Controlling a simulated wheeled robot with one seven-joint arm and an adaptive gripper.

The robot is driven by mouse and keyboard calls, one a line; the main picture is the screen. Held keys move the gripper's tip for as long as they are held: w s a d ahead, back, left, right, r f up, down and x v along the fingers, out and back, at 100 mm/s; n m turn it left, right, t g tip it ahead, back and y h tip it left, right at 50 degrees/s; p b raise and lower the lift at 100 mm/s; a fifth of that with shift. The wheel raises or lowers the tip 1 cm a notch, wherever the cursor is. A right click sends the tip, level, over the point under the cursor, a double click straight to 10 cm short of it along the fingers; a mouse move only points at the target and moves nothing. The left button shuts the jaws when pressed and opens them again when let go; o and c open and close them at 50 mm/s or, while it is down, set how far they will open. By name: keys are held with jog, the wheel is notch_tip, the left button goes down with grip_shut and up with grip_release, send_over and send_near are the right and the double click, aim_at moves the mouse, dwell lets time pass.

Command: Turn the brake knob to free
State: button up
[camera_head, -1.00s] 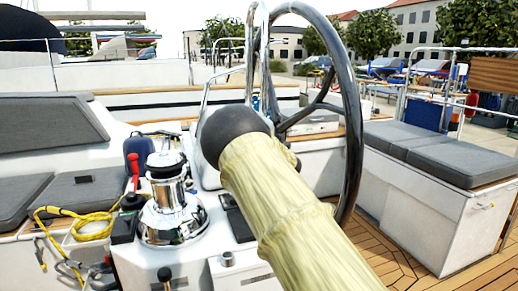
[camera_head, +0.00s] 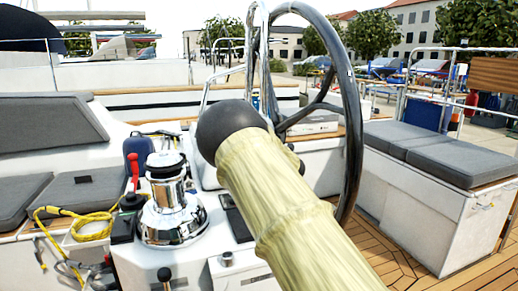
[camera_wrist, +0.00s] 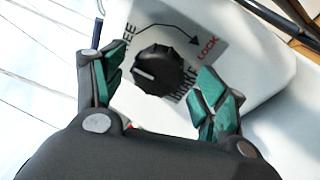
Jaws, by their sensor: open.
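The brake knob (camera_wrist: 150,76) is a black, scalloped round knob on a white panel in the wrist view. A short white mark lies on its left part, pointing roughly left in the picture. The partly cut-off "FREE" label is at upper left, the red "LOCK" label (camera_wrist: 208,48) at upper right and "BRAKE" below the knob. My gripper (camera_wrist: 160,68) is open, with one green-padded finger on each side of the knob. Gaps show between knob and pads, and I cannot tell the exact depth. The head view does not show the knob or gripper fingers.
In the head view, a chrome winch (camera_head: 172,208) and a red-handled lever (camera_head: 133,172) stand on the white console left of my arm. A yellow rope (camera_head: 90,225) lies further left. The black steering wheel (camera_head: 353,110) rises behind my arm. Grey-cushioned seats (camera_head: 450,160) are at right.

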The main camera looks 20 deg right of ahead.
jog(key=s+d, duration=0.1)
jog(key=s, duration=0.8)
jog(key=shift+s+d, duration=0.3)
jog(key=shift+d, duration=0.05)
jog(key=shift+f, duration=0.1)
